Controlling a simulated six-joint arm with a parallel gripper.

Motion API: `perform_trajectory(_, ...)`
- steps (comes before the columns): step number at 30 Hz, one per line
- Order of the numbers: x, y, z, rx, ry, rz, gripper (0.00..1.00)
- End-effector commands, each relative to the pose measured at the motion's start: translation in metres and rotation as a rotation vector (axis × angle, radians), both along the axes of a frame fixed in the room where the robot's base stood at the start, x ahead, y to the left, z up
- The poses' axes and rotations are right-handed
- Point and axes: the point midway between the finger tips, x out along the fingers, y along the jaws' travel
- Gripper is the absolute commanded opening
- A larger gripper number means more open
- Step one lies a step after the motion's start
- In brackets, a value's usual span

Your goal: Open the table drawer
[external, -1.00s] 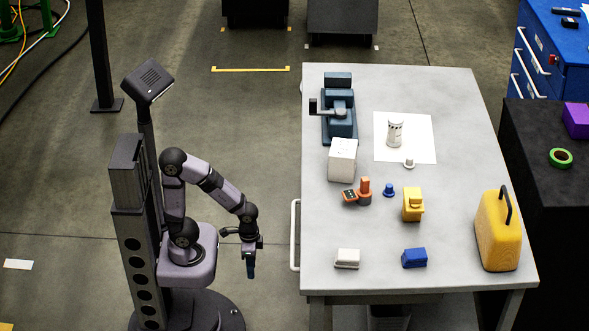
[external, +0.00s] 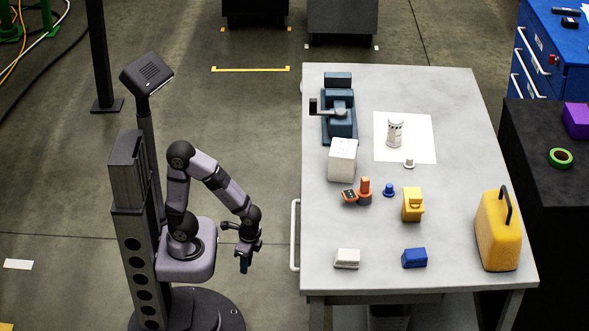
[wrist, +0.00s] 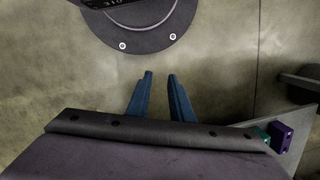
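The table (external: 350,281) stands to the right of my arm in the external view. A white bar handle (external: 294,236) runs along its left side, and the drawer front itself is hidden from this angle. My gripper (external: 243,268) hangs pointing down to the left of the handle, apart from it. In the wrist view its two blue fingers (wrist: 160,80) are spread with bare floor between them, so it is open and empty.
On the tabletop are a vise (external: 340,118), a white box (external: 342,160), small coloured parts and a yellow can (external: 498,232). My round base shows in the wrist view. The floor between my gripper and the table is clear.

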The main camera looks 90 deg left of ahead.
Motion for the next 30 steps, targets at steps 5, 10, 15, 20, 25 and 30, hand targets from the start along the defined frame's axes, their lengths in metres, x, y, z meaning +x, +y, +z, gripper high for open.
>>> perform_trajectory(5,-0.016,0.007,0.047,0.123,0.211,-0.506,0.2)
perform_trajectory(10,-0.013,0.019,0.091,0.267,0.454,-1.039,0.2)
perform_trajectory(15,0.009,0.021,0.138,0.435,0.722,-1.543,0.2)
perform_trajectory(20,0.041,0.005,0.184,0.628,1.01,-1.976,0.2)
perform_trajectory(25,0.076,-0.036,0.228,0.891,1.361,-2.357,0.2)
perform_trajectory(30,0.095,-0.091,0.257,-1.058,-1.527,2.308,0.2)
